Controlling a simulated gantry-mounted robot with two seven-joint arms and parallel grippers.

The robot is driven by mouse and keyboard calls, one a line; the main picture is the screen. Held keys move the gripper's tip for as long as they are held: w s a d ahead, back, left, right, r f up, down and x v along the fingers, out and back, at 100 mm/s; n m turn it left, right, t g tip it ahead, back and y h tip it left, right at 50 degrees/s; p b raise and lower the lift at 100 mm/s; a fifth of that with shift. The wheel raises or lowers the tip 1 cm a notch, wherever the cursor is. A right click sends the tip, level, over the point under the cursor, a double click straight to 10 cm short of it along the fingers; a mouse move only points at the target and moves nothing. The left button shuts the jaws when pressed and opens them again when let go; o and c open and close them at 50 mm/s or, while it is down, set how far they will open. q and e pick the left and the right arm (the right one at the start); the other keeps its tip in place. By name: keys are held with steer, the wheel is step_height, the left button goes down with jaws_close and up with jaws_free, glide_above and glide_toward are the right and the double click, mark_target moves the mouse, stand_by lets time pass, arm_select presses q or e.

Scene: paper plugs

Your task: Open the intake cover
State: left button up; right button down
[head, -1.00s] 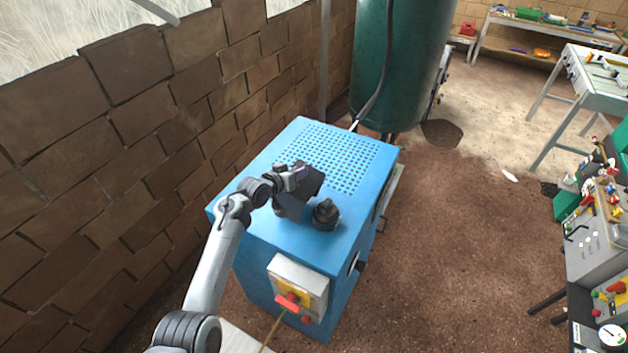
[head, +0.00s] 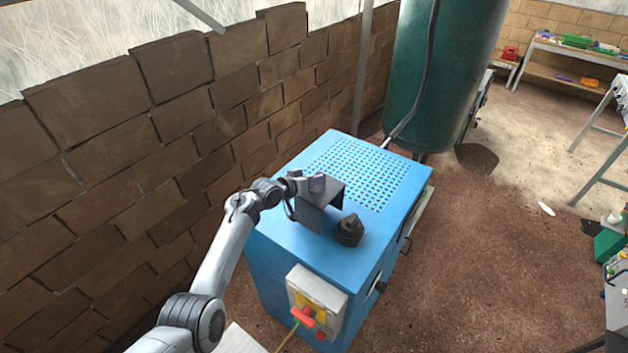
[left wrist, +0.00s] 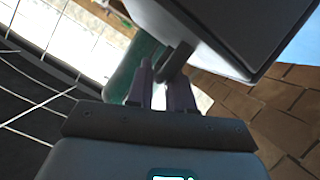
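A dark grey box-like cover (head: 312,213), which I take to be the intake cover, stands on top of the blue machine (head: 275,232). A black round knob-like fitting (head: 350,231) sits just to its right. My left gripper (head: 317,183) is at the cover's upper edge. In the left wrist view, the cover's dark body (left wrist: 235,30) fills the upper right, with a short dark tab (left wrist: 177,60) sticking out. The two fingers (left wrist: 160,88) stand apart with the tab's end at their tips; firm contact cannot be told. My right gripper is out of view.
A white box with a red and yellow switch (head: 316,300) is on the machine's front. A perforated grille (head: 355,165) covers its rear top. A brick wall (head: 150,130) runs along the left, and a green tank (head: 440,80) stands behind.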

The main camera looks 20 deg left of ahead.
arm_select(q)
steer(key=o, duration=0.3)
steer(key=shift+d+f, duration=0.2)
steer(key=shift+d, duration=0.05)
steer(key=shift+a+r, duration=0.1)
steer(key=shift+s, duration=0.1)
steer(key=v, duration=1)
steer(key=shift+s+a, duration=0.2)
steer(key=shift+s, duration=0.1)
